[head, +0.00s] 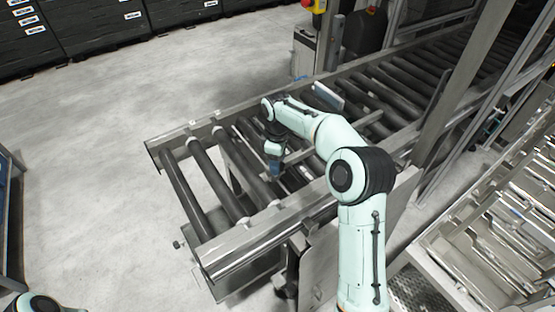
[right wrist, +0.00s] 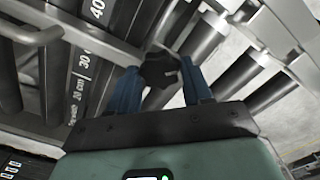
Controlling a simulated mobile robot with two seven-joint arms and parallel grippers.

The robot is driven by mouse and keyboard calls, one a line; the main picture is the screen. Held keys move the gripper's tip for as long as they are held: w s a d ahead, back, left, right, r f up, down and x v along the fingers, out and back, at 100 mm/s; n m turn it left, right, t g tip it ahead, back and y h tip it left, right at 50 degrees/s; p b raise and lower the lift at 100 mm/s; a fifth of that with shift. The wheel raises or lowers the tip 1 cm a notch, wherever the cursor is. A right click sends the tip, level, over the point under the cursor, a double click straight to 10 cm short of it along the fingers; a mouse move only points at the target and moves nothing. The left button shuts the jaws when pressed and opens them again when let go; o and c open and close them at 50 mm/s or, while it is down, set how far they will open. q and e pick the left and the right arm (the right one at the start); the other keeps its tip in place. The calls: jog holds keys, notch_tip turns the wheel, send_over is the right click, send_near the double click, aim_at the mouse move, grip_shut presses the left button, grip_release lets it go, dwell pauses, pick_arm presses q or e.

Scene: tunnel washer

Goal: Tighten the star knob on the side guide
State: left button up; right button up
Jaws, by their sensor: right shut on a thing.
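The star knob (right wrist: 160,70) is black and lobed. In the right wrist view it sits between the two blue fingers of my right gripper (right wrist: 160,88), which is shut on it. In the head view my right gripper (head: 275,168) points down over the roller conveyor, and the knob cannot be made out there. A dark scale bar (right wrist: 86,65) with white numbers and marks, part of the side guide, lies just left of the knob in the right wrist view. My left gripper is not in view; only a bit of my left arm shows at the bottom left of the head view.
The roller conveyor (head: 235,255) has metal side rails and dark rollers with gaps between them. A post (head: 470,80) stands right of my right arm. A rack of metal parts (head: 500,215) is at the right. The floor (head: 90,150) at the left is clear.

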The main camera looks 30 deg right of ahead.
jog(key=m, duration=0.4)
jog(key=shift+m, duration=2.2)
jog(key=o, duration=1)
jog(key=shift+o, duration=0.2)
notch_tip(320, 180, up, 13)
jog(key=shift+r, duration=0.15)
